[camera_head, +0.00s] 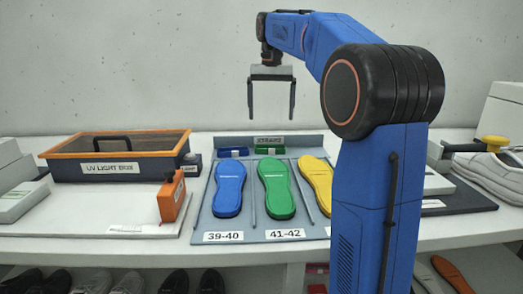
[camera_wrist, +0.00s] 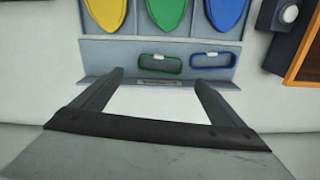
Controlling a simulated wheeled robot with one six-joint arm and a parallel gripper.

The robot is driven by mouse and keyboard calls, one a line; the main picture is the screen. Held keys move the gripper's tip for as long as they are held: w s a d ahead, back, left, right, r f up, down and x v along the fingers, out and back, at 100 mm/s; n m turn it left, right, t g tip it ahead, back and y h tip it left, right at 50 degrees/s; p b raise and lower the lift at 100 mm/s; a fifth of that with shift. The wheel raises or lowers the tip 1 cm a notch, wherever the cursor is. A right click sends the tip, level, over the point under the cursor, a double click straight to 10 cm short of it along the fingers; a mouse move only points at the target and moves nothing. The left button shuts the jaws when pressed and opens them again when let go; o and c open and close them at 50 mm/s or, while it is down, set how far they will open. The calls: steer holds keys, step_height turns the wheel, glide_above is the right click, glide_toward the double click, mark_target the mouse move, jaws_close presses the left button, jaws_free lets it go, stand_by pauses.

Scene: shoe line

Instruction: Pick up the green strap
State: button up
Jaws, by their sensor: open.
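The green strap (camera_head: 270,150) lies at the back of the grey sorting tray (camera_head: 254,218), behind the green insole. In the wrist view it shows as a green loop (camera_wrist: 160,72) with a small pale piece on its near-insole side. My gripper (camera_head: 271,116) is open and empty, pointing down in the air above the back of the tray. In the wrist view the spread fingers of my gripper (camera_wrist: 158,78) frame the area just below the green strap, apart from it. A blue strap (camera_head: 233,153) lies beside it, also visible in the wrist view (camera_wrist: 212,61).
Blue (camera_head: 228,190), green (camera_head: 276,189) and yellow (camera_head: 317,180) insoles lie in the tray's lanes, split by thin dividers. A UV light box (camera_head: 112,167) and an orange device (camera_head: 172,197) stand left. A white shoe (camera_head: 490,175) is at right. The tray's raised back edge borders the straps.

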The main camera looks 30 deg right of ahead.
step_height(320, 180, down, 12)
steer(key=shift+w+r, duration=0.1)
steer(key=shift+r, duration=0.1)
stand_by(0.4)
steer(key=shift+c, duration=0.3)
steer(key=c, duration=0.6)
